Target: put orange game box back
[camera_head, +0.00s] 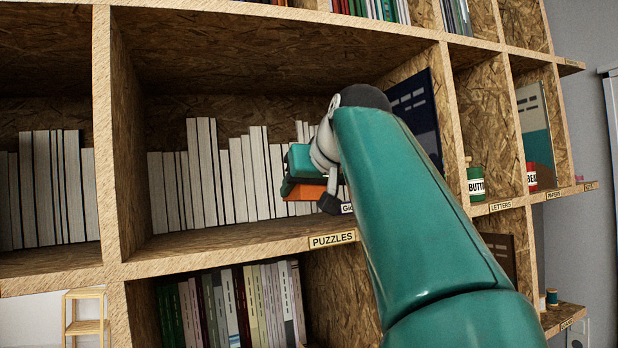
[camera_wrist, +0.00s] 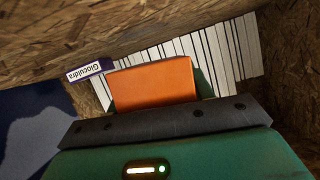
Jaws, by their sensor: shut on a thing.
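The orange game box (camera_wrist: 152,84) is in front of my gripper in the wrist view, with a row of white books behind it. In the head view a part of the orange box (camera_head: 304,191) shows at the end of my teal arm, inside the compartment labelled PUZZLES. My gripper (camera_head: 316,186) is shut on the orange box; the arm hides much of it. The box is close to the white books (camera_head: 233,178). I cannot tell whether it touches them or the shelf board.
The PUZZLES label (camera_head: 332,239) is on the shelf edge below. A Gioculdra label or box (camera_wrist: 87,70) stands close beside the orange box. A dark blue panel (camera_head: 415,113) stands at the compartment's right. Tins (camera_head: 476,184) stand further right. The compartment's left front floor is clear.

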